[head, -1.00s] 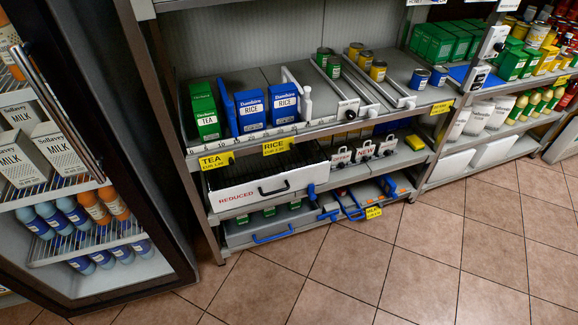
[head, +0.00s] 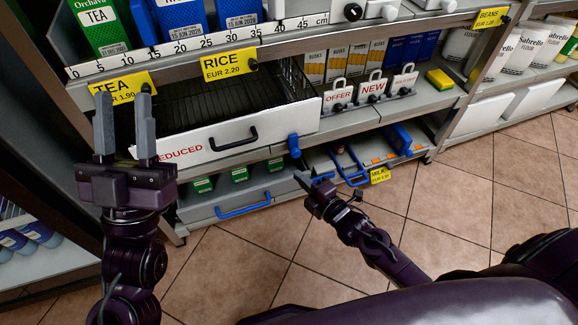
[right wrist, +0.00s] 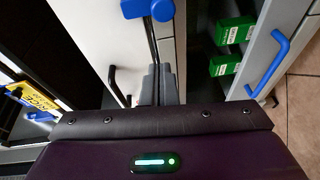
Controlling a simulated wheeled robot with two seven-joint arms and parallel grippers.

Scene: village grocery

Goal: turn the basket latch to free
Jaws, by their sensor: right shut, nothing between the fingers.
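The blue latch (head: 294,146) stands at the right end of the white-fronted REDUCED basket (head: 195,141), and hangs down past the shelf edge. In the right wrist view the blue latch (right wrist: 150,8) is at the top, just beyond my fingertips, with a thin dark bar below it. My right gripper (head: 299,176) is shut and empty, just below the latch in the head view; its fingers also show in the right wrist view (right wrist: 157,70). I see no clear contact. My left gripper (head: 124,94) is open and empty, in front of the basket's left end.
The basket has a black handle (head: 233,139). Below it is a grey drawer with a blue handle (head: 243,206) and green boxes. Blue-handled trays (head: 350,165) lie to the right. Price tags line the upper shelf edge. The tiled floor (head: 455,210) is clear at right.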

